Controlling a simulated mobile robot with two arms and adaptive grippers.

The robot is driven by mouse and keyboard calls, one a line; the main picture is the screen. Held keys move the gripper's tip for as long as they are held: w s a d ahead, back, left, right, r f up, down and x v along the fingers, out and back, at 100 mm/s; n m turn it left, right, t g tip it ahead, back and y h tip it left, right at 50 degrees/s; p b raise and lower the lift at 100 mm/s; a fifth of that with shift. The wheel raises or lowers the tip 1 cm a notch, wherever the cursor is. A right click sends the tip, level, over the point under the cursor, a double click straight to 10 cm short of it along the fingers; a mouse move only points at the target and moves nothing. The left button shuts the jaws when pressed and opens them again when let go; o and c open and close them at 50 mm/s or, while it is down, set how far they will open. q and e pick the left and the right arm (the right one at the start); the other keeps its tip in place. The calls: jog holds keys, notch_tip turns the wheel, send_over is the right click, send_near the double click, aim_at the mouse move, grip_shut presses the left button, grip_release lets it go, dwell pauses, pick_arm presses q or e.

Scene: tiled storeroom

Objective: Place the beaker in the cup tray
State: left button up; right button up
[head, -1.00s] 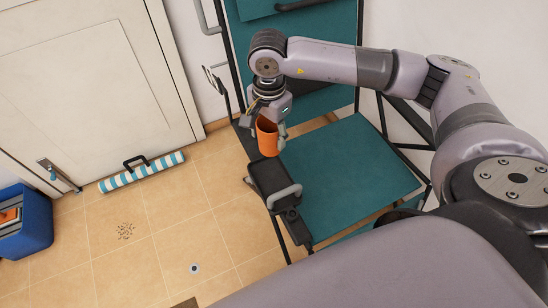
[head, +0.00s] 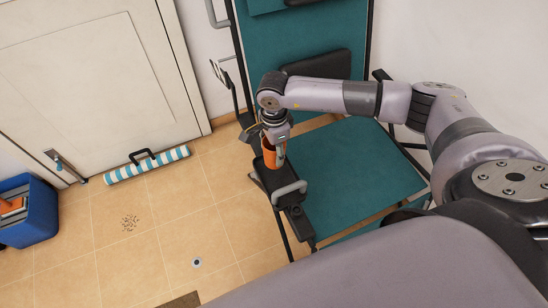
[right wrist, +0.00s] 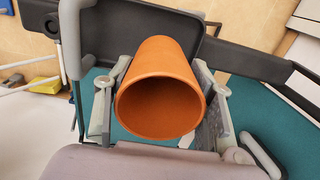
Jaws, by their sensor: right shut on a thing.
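The orange beaker (head: 268,156) is upright in my right gripper (head: 274,143), at the front left side of the teal chair. In the right wrist view the beaker (right wrist: 160,75) shows its open mouth, with a grey finger against each side. The black cup tray (head: 279,184) is fixed at the chair's armrest. The beaker's lower end is over or at the far part of the tray; I cannot tell whether it touches. My left gripper is out of view.
The teal chair seat (head: 350,170) lies right of the tray. A grey looped handle (head: 290,189) rises at the tray's near end. A striped roll (head: 147,165) lies by the door, and a blue bin (head: 28,212) stands at far left. The tiled floor between is mostly clear.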

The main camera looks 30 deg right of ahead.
aim_at(274, 160)
jog(key=shift+f, duration=0.75)
notch_tip(274, 160, down, 4)
jog(key=shift+r, duration=0.1)
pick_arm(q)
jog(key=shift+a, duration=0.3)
pick_arm(e)
jog(key=shift+f, duration=0.2)
jog(key=o, duration=1.1)
jog(key=shift+r, duration=0.1)
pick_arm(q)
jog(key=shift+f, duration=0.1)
